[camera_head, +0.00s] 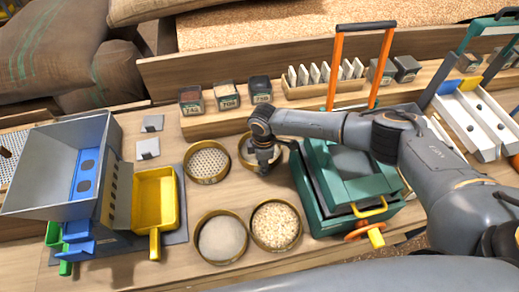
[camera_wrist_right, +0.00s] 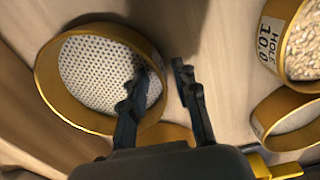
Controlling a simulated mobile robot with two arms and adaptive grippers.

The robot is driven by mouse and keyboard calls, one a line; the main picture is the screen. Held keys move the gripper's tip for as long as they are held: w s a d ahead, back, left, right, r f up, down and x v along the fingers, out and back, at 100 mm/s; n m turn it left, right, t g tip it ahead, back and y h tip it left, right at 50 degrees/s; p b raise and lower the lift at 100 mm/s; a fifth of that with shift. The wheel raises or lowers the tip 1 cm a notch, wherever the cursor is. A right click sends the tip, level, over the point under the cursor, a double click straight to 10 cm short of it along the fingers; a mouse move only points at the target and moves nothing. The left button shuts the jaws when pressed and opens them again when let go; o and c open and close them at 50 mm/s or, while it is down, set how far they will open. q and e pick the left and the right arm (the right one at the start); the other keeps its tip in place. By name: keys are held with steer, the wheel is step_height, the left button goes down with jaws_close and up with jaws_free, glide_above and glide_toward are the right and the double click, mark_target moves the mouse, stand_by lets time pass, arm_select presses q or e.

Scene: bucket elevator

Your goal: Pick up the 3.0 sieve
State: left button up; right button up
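Several brass-rimmed round sieves stand on the table in the head view. My right gripper (camera_head: 264,165) is over the front part of the back-right sieve (camera_head: 243,146), whose mesh is mostly hidden there. In the right wrist view this sieve (camera_wrist_right: 98,75) has a pale plate with small holes and lies flat. My right gripper (camera_wrist_right: 165,85) is open and empty, one finger over the inside and the other outside the rim. I cannot tell whether they touch it. No 3.0 label is readable. My left gripper is not in view.
Left is another perforated sieve (camera_head: 208,162); in front are a grey-filled sieve (camera_head: 222,238) and a grain-filled sieve (camera_head: 276,225) labelled HOLE 10.0 in the wrist view. A green box (camera_head: 313,205) stands close right, a grey hopper (camera_head: 50,165) and yellow tray (camera_head: 155,200) left.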

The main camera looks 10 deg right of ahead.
steer(key=shift+f, duration=0.3)
jaws_close()
steer(key=shift+r, duration=0.1)
